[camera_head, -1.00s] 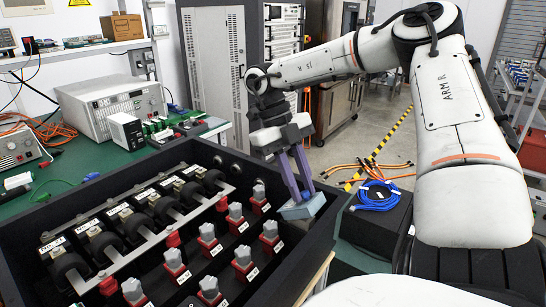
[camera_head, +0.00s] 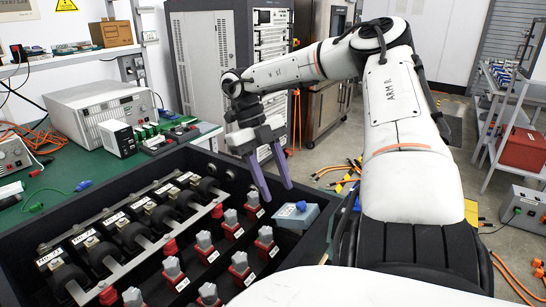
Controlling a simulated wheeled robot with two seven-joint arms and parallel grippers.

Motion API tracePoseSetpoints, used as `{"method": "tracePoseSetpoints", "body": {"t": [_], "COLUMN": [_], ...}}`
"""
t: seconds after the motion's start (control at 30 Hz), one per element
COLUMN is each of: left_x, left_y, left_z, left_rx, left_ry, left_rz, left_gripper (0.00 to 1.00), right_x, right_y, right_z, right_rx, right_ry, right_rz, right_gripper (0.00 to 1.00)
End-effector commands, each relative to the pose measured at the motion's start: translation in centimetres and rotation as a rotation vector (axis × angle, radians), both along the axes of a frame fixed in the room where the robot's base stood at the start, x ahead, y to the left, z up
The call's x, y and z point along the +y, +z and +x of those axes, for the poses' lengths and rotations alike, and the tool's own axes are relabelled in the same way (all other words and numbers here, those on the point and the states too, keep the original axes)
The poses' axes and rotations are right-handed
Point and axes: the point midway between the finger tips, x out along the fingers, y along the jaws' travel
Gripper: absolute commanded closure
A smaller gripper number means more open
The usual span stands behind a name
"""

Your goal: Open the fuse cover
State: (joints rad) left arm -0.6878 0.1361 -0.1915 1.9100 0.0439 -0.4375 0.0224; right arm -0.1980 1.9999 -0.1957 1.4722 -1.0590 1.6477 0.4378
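A small grey-blue box (camera_head: 294,219), which looks like the fuse cover housing, sits at the right end of the large black box, with a small blue piece (camera_head: 301,206) on top. It looks closed, but I cannot make out a lid edge. My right gripper (camera_head: 277,193) is open, with its two purple fingers pointing down and apart. It is empty, to the left of and slightly above the grey-blue box, with clear space between them. My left gripper is not in view.
The black box (camera_head: 107,199) holds rows of red-based grey switches (camera_head: 239,262) and black round parts along a metal bar. Its raised walls surround them. A green bench (camera_head: 75,160) with instruments lies at the left. Orange cables (camera_head: 335,172) lie on the floor.

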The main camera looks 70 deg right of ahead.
Motion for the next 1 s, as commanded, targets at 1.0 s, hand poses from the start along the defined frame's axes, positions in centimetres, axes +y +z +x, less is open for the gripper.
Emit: {"method": "tracePoseSetpoints", "body": {"t": [1.0], "left_x": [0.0], "left_y": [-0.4], "left_z": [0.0], "left_rx": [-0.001], "left_ry": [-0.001], "left_rz": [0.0], "left_gripper": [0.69], "right_x": [-1.0], "right_y": [9.3], "right_z": [4.0], "right_rx": [0.004], "right_ry": [0.001], "right_rz": [-0.002], "right_gripper": [0.62]}}
